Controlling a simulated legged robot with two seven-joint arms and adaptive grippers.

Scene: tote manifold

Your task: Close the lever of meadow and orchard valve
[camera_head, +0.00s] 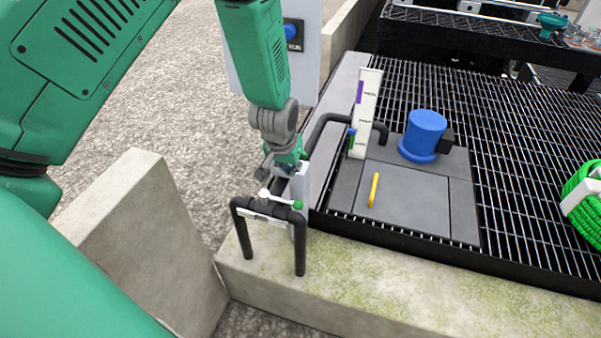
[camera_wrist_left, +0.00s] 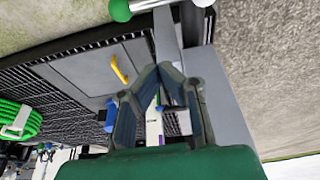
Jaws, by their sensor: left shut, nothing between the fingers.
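A white lever (camera_head: 282,201) with a green ball end lies across the top of a black pipe frame (camera_head: 301,243) on the concrete curb. Its green ball (camera_wrist_left: 120,10) and white rod show at the top of the left wrist view. My left gripper (camera_head: 284,170) points down just behind the lever, close to a grey post. In the left wrist view my left gripper (camera_wrist_left: 160,70) has its fingers drawn together with nothing held, apart from the lever. A small green-and-blue handle (camera_head: 351,138) shows at a white labelled board (camera_head: 365,112). I cannot read valve names. My right gripper is out of view.
A blue capped cylinder (camera_head: 424,134) and a yellow handle (camera_head: 374,190) stand on grey plates over a black grating (camera_head: 500,150). A coiled green hose (camera_head: 583,205) is at right. A concrete block (camera_head: 133,235) stands at left. Gravel lies behind.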

